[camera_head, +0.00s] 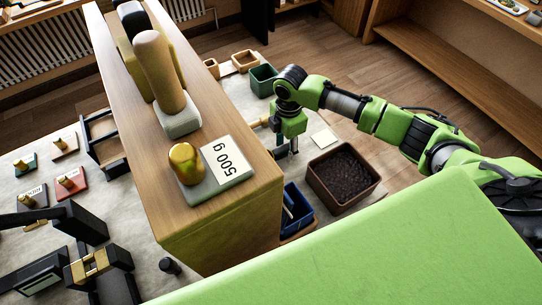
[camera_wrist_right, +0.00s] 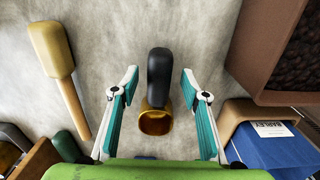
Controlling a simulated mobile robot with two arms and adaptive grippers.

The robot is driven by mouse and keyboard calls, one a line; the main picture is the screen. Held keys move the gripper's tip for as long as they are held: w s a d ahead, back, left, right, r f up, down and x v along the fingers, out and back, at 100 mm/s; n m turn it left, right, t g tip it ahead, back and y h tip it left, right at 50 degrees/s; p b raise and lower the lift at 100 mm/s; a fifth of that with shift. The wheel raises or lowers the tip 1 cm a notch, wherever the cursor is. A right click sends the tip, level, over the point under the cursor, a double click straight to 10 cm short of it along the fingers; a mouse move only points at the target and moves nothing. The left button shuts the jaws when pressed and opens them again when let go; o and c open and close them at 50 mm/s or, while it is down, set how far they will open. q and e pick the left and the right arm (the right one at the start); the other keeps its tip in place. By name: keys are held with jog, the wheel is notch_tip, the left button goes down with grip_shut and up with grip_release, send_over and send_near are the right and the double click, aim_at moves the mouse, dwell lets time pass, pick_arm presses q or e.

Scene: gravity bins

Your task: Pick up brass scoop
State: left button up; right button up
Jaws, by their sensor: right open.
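The brass scoop (camera_wrist_right: 155,123) lies on the pale grey surface in the right wrist view, its black handle pointing up the picture and its hollow brass end nearer my palm. My right gripper (camera_wrist_right: 160,74) is open, with one teal-padded finger on each side of the scoop. Both fingers look apart from it; the height between them and the scoop is hard to judge. In the head view my right gripper (camera_head: 290,150) points down behind the tall wooden block, and the scoop cannot be made out there. My left gripper is not in view.
A brown bin of dark grains (camera_head: 318,185) and a blue bin (camera_head: 298,222) labelled barley stand close to the right gripper. A mallet-like tool (camera_wrist_right: 52,48) lies left of the scoop. The wooden block (camera_head: 215,235) carries a 500 g weight (camera_head: 187,165).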

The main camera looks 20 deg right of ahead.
aim_at(276, 159)
jog(key=shift+w+f, duration=0.1)
jog(key=shift+f, duration=0.4)
grip_shut()
jog(key=shift+r, duration=0.1)
jog(key=shift+r, duration=0.55)
jog(key=s+a+r, duration=0.1)
jog(key=r, duration=0.1)
jog(key=s+a+r+b, duration=0.1)
jog(key=a+r, duration=0.1)
jog(key=r, duration=0.1)
jog(key=s+a+r+b, duration=0.1)
jog(key=r, duration=0.2)
jog(key=shift+a, duration=0.15)
jog(key=s+a+r+b, duration=0.2)
jog(key=s+a+r, duration=0.2)
jog(key=a, duration=0.3)
jog(key=shift+s, duration=0.75)
jog(key=shift+f, duration=0.1)
